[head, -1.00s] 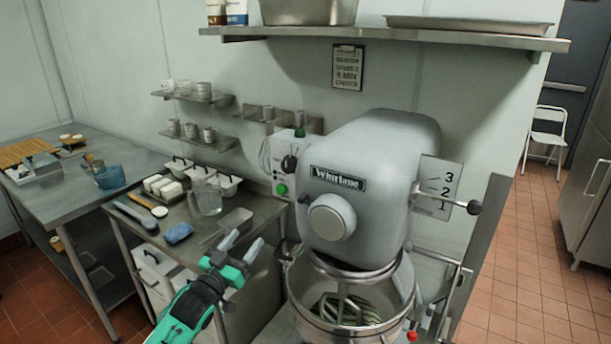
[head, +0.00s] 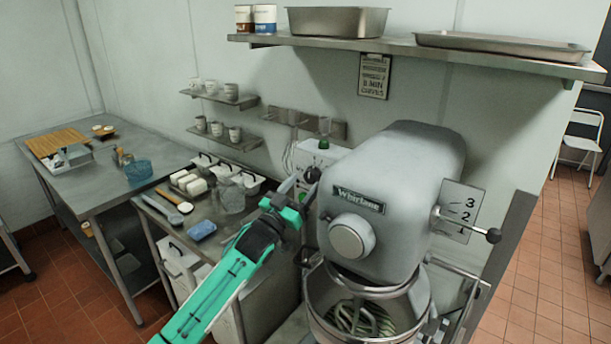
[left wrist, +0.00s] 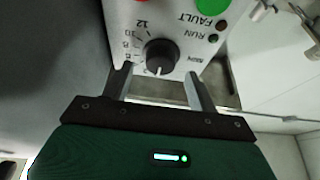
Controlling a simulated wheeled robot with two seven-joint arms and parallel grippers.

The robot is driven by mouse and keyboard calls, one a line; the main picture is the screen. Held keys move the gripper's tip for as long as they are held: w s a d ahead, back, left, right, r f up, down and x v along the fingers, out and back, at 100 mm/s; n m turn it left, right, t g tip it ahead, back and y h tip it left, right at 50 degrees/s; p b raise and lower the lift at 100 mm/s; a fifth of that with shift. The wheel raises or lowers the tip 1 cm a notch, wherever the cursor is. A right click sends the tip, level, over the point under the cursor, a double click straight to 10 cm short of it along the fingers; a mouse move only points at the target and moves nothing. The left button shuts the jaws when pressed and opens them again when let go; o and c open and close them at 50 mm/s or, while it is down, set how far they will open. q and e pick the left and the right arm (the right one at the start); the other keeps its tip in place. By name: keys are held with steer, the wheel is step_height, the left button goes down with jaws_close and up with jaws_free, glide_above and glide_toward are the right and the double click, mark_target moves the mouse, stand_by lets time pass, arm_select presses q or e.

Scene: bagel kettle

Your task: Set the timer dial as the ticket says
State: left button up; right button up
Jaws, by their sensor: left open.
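The timer dial (left wrist: 160,55) is a black knob on a pale control panel (left wrist: 185,20). Its white pointer line faces the gripper's side of the picture. Numbers such as 12 and 10 show around it, others are blurred. My left gripper (left wrist: 158,76) is open, its two fingertips on either side of the dial's near edge, and I cannot tell if they touch it. In the head view my left gripper (head: 296,188) reaches up to the dial (head: 312,174) and partly hides the panel. The ticket (head: 374,76) hangs under the wall shelf; one line seems to read "MIN", the rest is hard to read.
The grey mixer (head: 400,185) with its bowl (head: 365,315) stands close right of the panel. A side table (head: 160,205) with a jug, tubs and a blue cloth (head: 202,231) lies left of it. Red (left wrist: 167,2) and green (left wrist: 211,5) buttons sit beyond the dial.

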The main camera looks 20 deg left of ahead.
arm_select(q)
steer(key=shift+x, duration=0.9)
arm_select(e)
steer(key=shift+r, duration=0.4)
steer(key=shift+a, duration=0.1)
arm_select(q)
steer(key=c, duration=1)
arm_select(e)
steer(key=shift+a, duration=0.2)
